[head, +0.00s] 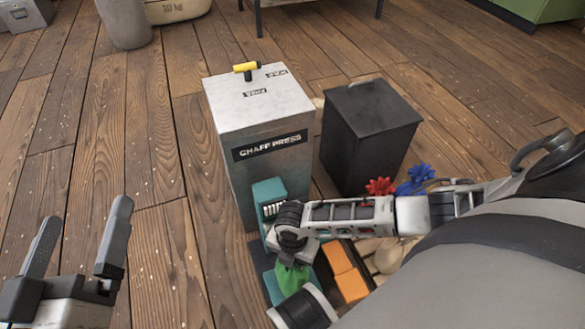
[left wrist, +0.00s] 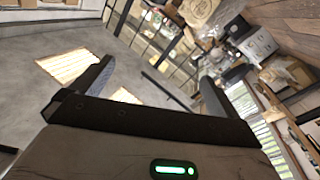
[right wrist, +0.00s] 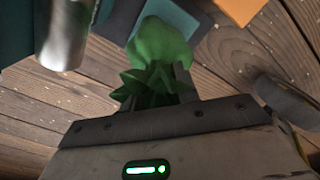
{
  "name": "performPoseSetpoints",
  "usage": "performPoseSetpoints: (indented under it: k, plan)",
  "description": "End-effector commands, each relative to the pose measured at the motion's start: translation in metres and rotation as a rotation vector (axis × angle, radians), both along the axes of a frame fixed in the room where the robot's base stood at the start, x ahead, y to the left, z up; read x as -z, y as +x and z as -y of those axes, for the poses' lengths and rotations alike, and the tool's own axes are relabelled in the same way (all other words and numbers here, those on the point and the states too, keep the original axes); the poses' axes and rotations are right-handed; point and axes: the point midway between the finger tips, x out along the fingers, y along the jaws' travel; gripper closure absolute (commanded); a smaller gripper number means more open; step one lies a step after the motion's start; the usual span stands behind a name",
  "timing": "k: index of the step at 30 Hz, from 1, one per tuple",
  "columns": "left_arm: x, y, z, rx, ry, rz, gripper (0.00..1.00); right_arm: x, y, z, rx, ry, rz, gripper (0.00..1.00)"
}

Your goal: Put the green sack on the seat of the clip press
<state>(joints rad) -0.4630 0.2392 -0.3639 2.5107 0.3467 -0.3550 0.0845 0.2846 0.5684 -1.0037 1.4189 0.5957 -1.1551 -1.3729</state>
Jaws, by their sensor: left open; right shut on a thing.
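The green sack (head: 290,278) hangs in my right gripper (head: 292,258), which is shut on its gathered neck. The sack also shows in the right wrist view (right wrist: 158,45), with its leafy top between the fingers. A teal machine (head: 268,196), which looks like the clip press, stands against the front of the chaff press. Its lower part and seat are largely hidden by my right arm. In the right wrist view a metal cylinder (right wrist: 63,35) stands beside the sack, apart from it. My left gripper (head: 80,245) is open and empty over the floor at the left.
The grey chaff press (head: 262,150) has a yellow handle on top. A black bin (head: 368,130) stands to its right. Orange pieces (head: 352,286) lie near the sack. Red (head: 380,187) and blue (head: 416,178) spiky tops show behind my right arm. The wooden floor at left is clear.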

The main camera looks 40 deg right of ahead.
Motion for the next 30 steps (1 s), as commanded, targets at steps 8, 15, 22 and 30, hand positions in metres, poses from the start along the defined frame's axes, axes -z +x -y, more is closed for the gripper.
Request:
performPoseSetpoints:
  k: [8,15,22,30]
  plan:
    - [-0.001,0.000,0.000,-0.001,0.003,0.008,0.00,0.000,0.002,-0.001,0.000,0.002,0.003,1.00]
    - [-0.002,0.001,0.000,-0.002,0.005,0.016,0.00,0.002,0.000,0.000,0.000,0.001,-0.001,0.47]
    - [-0.004,0.001,0.000,0.002,0.002,0.009,0.00,-0.003,0.000,0.000,-0.001,0.000,0.000,0.47]
    - [0.022,-0.016,0.003,0.020,-0.002,-0.236,0.00,-0.055,0.001,0.000,-0.001,0.001,0.002,0.47]
